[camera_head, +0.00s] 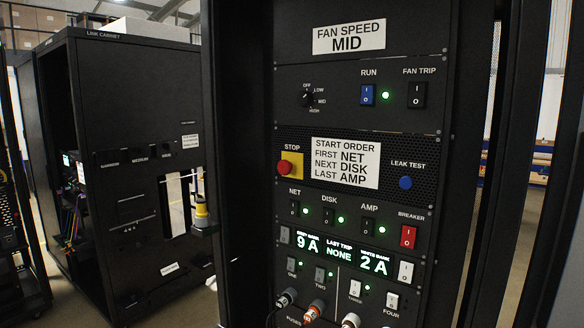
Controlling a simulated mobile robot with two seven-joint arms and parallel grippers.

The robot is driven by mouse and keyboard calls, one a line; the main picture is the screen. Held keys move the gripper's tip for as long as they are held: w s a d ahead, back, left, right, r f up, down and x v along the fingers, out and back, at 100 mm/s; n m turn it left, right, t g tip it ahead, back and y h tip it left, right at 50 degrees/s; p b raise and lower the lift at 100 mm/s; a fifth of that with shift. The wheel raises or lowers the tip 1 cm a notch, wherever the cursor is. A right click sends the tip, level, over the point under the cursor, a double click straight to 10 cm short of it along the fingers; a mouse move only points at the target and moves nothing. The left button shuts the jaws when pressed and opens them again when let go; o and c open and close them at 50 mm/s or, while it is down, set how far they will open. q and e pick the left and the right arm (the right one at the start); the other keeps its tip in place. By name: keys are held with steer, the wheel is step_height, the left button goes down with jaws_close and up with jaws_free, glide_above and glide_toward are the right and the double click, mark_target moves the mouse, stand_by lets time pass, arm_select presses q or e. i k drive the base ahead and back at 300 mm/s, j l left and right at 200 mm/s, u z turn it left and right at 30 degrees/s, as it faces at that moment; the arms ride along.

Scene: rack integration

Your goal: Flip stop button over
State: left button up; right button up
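The red stop button (285,168) sits on a yellow square plate (297,158) at the left side of the rack's front panel, under the label STOP. The red knob stands out from the plate toward the left. No separate cover over it can be made out. Neither of my grippers shows in the head view, and nothing touches the button.
A START ORDER card (346,163) is right of the button, with a blue LEAK TEST button (405,183) beyond. Rocker switches, a red breaker (408,237) and plugs (314,310) lie below. The rack's dark left post (238,160) and a link cabinet (120,120) stand left.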

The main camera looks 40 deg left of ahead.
mark_target(283, 167)
steer(key=i+j, duration=0.1)
steer(key=j, duration=0.35)
steer(key=i+j, duration=0.1)
steer(key=j, duration=0.4)
steer(key=i+j, duration=0.1)
steer(key=j, duration=0.35)
steer(key=i+j, duration=0.1)
steer(key=j, duration=0.4)
steer(key=i+j, duration=0.1)
steer(key=j, duration=0.35)
steer(key=i+j, duration=0.1)
steer(key=j, duration=0.35)
steer(key=z, duration=0.05)
